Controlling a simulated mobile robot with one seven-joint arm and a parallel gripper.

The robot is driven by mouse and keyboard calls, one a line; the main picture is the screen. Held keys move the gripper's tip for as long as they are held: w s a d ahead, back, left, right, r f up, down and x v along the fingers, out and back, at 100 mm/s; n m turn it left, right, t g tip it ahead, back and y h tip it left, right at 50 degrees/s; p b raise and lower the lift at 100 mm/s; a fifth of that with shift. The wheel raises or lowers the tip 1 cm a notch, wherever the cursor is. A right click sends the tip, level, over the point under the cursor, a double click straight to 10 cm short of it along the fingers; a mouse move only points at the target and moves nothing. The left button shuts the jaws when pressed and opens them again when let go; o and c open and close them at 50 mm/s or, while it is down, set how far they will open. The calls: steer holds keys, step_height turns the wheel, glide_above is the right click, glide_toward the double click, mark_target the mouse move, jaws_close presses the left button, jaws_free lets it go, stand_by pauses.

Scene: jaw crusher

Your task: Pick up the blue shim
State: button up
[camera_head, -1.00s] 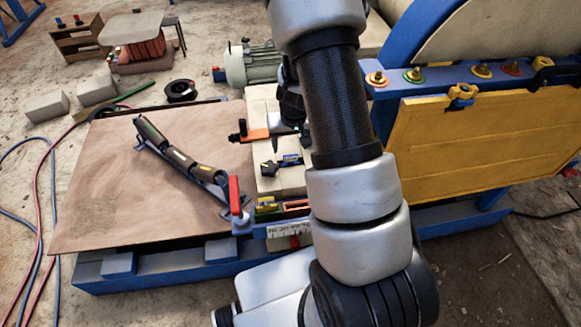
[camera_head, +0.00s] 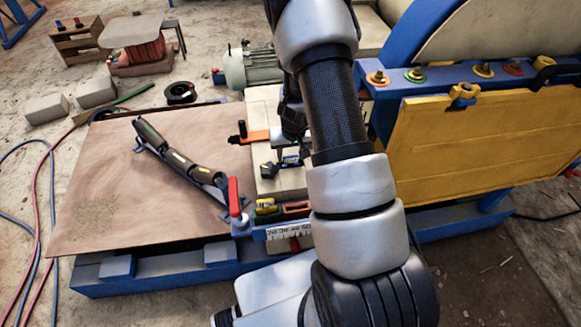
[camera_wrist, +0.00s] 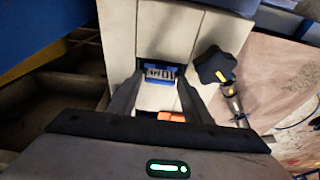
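The blue shim (camera_head: 291,159) lies on the pale blocks beside the crusher, partly hidden by my arm and gripper in the head view. In the wrist view the blue shim (camera_wrist: 158,72) shows dark markings on a light face and sits at a gap in the pale blocks. My gripper (camera_wrist: 160,78) is open, its fingertips on either side of the shim. I cannot tell whether they touch it. In the head view my gripper (camera_head: 297,138) points down over the blocks, mostly hidden by my arm.
A black star knob (camera_wrist: 222,66) stands close beside the shim. An orange bar (camera_head: 258,136) lies behind it. A red-handled lever (camera_head: 235,197) and a yellow piece (camera_head: 265,207) are near the front edge. A yellow guard panel (camera_head: 480,145) stands right. The brown sheet (camera_head: 110,190) has free room.

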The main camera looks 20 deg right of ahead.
jaws_close()
